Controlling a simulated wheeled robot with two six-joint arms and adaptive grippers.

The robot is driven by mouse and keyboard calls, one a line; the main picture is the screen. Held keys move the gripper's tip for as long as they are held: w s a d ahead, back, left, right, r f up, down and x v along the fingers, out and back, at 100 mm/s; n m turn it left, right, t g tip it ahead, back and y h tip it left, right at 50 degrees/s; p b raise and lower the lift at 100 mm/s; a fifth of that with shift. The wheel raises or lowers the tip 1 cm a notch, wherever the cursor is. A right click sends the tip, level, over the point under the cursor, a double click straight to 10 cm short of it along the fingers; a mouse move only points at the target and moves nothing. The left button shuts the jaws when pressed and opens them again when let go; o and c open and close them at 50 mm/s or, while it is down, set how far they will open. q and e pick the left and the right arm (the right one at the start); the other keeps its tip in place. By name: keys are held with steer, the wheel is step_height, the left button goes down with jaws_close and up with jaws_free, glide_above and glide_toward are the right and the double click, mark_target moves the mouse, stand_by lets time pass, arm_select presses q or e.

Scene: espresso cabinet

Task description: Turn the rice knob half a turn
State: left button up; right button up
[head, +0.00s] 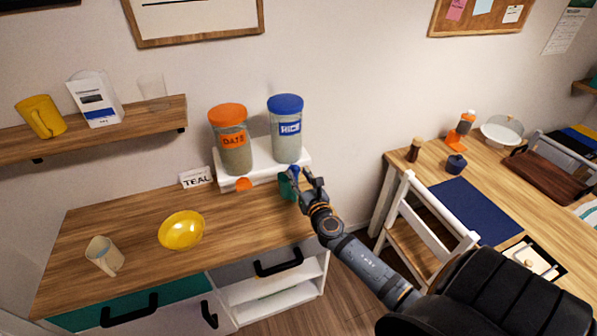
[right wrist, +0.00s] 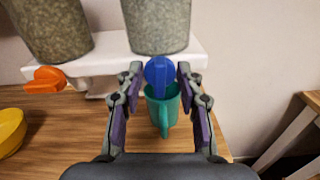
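The rice dispenser (head: 287,140) is a clear canister with a blue lid and a blue label, on a white stand at the back of the cabinet. Its blue rice knob (right wrist: 160,73) sticks out below it; in the head view the knob (head: 293,171) is partly hidden by my gripper. My right gripper (right wrist: 158,82) is open, its fingertips on either side of the knob; I cannot tell whether they touch it. In the head view the right gripper (head: 304,182) is at the stand's right end. A teal mug (right wrist: 163,112) stands under the knob. My left gripper is out of view.
An orange-lidded date dispenser (head: 233,145) with an orange knob (right wrist: 45,79) stands left of the rice one. A yellow bowl (head: 181,231), a pale mug (head: 103,256) and a TEAL sign (head: 196,178) are on the wooden top. A white chair (head: 425,225) stands right.

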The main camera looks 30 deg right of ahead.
steer(key=shift+w+d, duration=0.15)
steer(key=shift+w, duration=0.45)
steer(key=shift+c, duration=0.2)
jaws_close()
